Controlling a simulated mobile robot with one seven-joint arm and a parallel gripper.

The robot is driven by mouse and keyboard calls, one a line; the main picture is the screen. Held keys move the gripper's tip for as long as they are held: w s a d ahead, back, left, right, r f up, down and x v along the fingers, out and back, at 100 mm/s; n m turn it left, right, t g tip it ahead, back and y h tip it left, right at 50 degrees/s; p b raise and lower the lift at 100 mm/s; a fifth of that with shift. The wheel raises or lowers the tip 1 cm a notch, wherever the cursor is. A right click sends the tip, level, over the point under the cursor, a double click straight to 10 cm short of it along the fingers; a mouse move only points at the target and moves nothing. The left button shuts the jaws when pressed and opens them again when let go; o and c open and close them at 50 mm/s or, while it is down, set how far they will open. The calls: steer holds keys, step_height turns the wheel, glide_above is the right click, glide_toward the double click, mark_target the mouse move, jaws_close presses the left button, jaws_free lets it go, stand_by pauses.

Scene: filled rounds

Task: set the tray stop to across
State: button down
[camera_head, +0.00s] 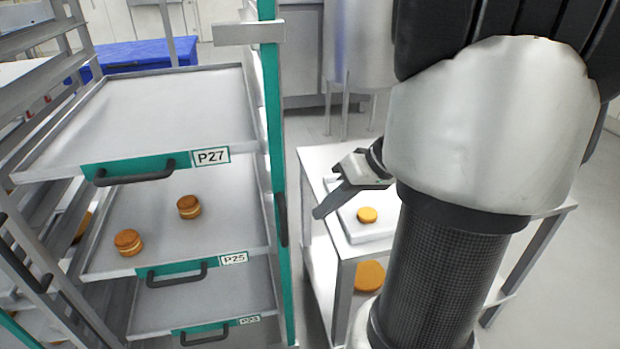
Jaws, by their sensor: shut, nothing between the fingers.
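A flat grey metal bar (248,33), which looks like the tray stop, sits level at the top of the green upright (271,100) on the rack's right side. Its left end reaches out in front of the rack opening. A dark vertical handle (281,218) is lower on the same upright; I cannot tell whether it belongs to the stop. My gripper (319,211) is shut and empty, to the right of the upright and over the left edge of the side table. It appears apart from the bar and the handle. My arm hides much of the right side.
Trays P27 (150,110), P25 (218,228) and a lower one (205,300) sit in the rack. P25 holds two sandwich rounds (128,242). The side table (325,160) bears a white board with an orange round (367,215). A blue crate (140,55) is behind.

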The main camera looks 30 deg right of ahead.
steer(key=a, duration=0.1)
steer(key=a+f, duration=0.1)
steer(key=a, duration=0.1)
steer(key=w+a, duration=0.1)
steer(key=a, duration=0.1)
steer(key=shift+w+f+p, duration=0.1)
steer(key=shift+f+p, duration=0.2)
steer(key=shift+p, duration=0.05)
steer(key=w+a+b, duration=0.1)
steer(key=a+b, duration=0.2)
steer(key=a, duration=0.2)
steer(key=shift+w+a, duration=0.35)
steer(key=shift+a, duration=0.05)
